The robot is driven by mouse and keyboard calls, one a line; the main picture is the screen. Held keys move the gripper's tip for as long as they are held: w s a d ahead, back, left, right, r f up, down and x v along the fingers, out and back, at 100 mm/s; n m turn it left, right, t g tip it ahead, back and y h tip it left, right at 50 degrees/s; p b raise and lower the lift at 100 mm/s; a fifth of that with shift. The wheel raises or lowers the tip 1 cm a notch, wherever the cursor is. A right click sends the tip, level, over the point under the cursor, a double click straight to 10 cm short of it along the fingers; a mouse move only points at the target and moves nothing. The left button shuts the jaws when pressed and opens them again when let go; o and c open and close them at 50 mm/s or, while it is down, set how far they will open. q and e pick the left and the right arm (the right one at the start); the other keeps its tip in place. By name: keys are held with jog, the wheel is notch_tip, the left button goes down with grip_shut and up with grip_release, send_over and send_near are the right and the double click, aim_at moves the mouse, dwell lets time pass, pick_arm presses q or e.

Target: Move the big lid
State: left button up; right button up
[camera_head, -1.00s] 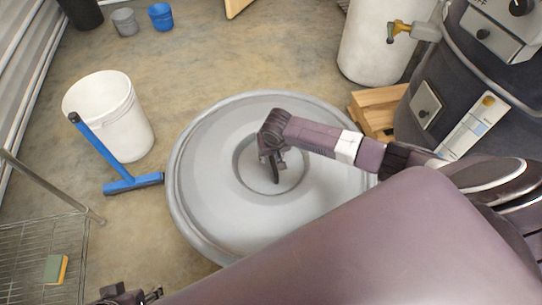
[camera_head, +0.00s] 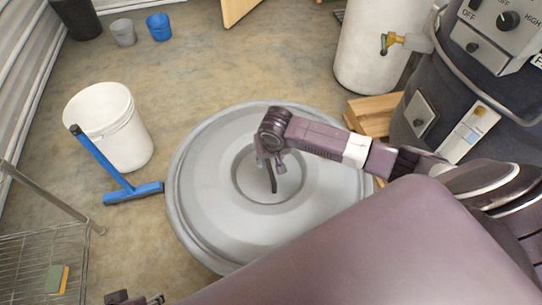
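The big lid (camera_head: 215,214) is a round grey disc with a raised rim and a recessed centre. It fills the middle of the head view, and my own body hides its lower right part. My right gripper (camera_head: 272,180) points down over the recess, at a dark bar-like handle (camera_head: 273,184) there. The fingers are small and partly hidden, so I cannot tell whether they are closed on the handle. Part of my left gripper (camera_head: 138,300) shows at the bottom edge, away from the lid; its fingers are mostly cut off.
A white bucket (camera_head: 112,128) and a blue squeegee (camera_head: 108,160) stand left of the lid. A wire rack (camera_head: 40,262) with a sponge (camera_head: 56,279) is at lower left. A dark machine (camera_head: 440,100), a white drum (camera_head: 375,50) and a wooden pallet (camera_head: 372,114) are at right.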

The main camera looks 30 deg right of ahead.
jog(key=s+a+n+y, duration=0.2)
jog(key=s+a+n, duration=0.2)
jog(key=s+a, duration=0.8)
jog(key=s+d+r+h, duration=0.1)
jog(key=s+d+r, duration=0.3)
jog(key=s+d, duration=0.3)
jog(key=s, duration=0.4)
jog(key=shift+s+n, duration=0.15)
jog(key=shift+n, duration=0.25)
jog(key=shift+s+d, duration=0.1)
